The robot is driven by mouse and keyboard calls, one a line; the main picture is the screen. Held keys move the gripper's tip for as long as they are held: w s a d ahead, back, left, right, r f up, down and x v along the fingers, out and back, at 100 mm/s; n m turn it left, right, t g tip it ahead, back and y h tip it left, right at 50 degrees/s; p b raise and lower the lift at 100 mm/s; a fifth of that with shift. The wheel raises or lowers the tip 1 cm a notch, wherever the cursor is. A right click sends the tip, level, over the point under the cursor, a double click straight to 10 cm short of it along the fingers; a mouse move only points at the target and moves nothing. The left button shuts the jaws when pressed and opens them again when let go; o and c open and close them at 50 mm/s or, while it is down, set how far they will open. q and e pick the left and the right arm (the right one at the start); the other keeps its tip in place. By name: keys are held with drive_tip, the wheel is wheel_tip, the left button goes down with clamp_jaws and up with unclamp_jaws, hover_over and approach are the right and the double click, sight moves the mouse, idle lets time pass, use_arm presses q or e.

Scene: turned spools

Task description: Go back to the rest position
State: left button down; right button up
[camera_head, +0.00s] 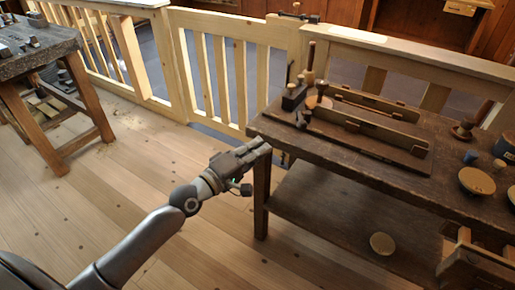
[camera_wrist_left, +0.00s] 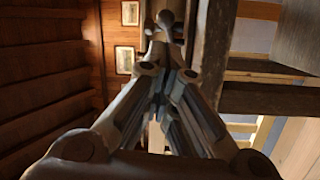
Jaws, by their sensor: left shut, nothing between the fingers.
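My left gripper (camera_head: 262,146) reaches in from the lower left in the head view. Its fingertips are close to the left end of the dark wooden workbench (camera_head: 345,170); whether they touch it I cannot tell. In the left wrist view the fingers (camera_wrist_left: 165,85) are together with nothing between them. My right gripper is in neither view.
The workbench carries a long wooden tool (camera_head: 365,135), a bowl (camera_head: 477,181) and small turned pieces. A round disc (camera_head: 382,243) lies on its lower shelf. A pale railing (camera_head: 235,65) runs behind. A second bench (camera_head: 40,62) stands left. Floor between is clear.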

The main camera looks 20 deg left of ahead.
use_arm(q)
drive_tip(key=shift+s, duration=0.15)
idle(0.3)
